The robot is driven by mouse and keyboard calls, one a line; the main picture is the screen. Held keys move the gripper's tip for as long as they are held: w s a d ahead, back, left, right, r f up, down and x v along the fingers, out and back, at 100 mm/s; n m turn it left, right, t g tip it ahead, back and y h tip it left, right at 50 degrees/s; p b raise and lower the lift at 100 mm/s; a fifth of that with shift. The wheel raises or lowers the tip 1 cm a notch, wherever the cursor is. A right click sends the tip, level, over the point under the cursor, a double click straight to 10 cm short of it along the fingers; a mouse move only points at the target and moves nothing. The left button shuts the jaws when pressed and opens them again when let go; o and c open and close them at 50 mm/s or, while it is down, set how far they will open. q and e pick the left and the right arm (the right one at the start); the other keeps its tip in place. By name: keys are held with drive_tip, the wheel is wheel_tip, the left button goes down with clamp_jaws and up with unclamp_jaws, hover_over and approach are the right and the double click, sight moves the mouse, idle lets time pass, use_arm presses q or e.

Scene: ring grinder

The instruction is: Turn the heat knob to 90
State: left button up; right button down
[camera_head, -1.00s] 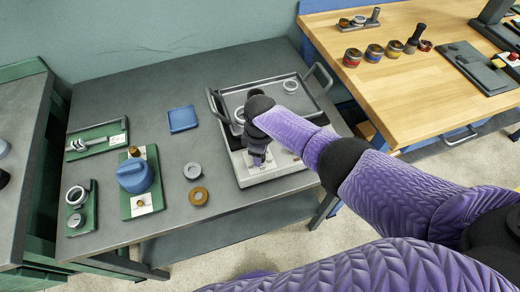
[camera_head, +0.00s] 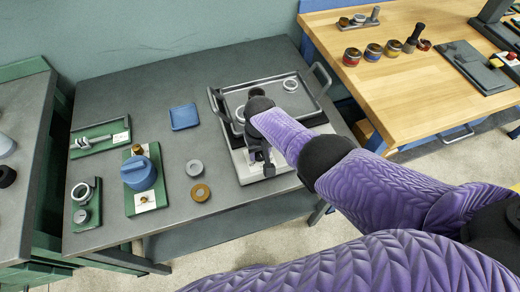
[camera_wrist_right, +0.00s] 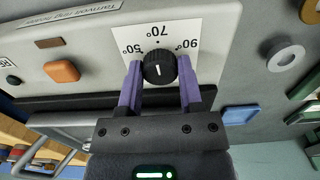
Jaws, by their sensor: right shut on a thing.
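The heat knob (camera_wrist_right: 157,58) is a black ribbed dial with a short white pointer line, in the right wrist view. It sits on a white scale plate (camera_wrist_right: 160,18) marked 50°, 70° and 90°, seen upside down. The pointer line runs nearly straight toward the 70° side. My right gripper (camera_wrist_right: 160,76) is shut on the knob, one purple finger on each side. In the head view my right gripper (camera_head: 262,160) is over the front of the grey heater (camera_head: 242,168) and hides the knob. My left gripper is not in view.
A grey tray (camera_head: 309,110) with rings tops the heater. An orange button (camera_wrist_right: 62,71) is beside the knob. A grey ring (camera_head: 194,168), a brown ring (camera_head: 200,193), a blue dish (camera_head: 184,117) and green fixture boards (camera_head: 130,202) lie on the left. A wooden bench (camera_head: 415,95) is at right.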

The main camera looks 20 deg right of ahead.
drive_tip(key=m, duration=0.3)
drive_tip(key=shift+m, duration=0.4)
drive_tip(key=m, duration=0.5)
drive_tip(key=shift+m, duration=0.4)
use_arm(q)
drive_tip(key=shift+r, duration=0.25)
use_arm(e)
drive_tip(key=shift+w+m, duration=0.1)
drive_tip(key=shift+m, duration=1.3)
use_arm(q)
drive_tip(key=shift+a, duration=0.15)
use_arm(e)
drive_tip(key=shift+c, duration=1.2)
unclamp_jaws()
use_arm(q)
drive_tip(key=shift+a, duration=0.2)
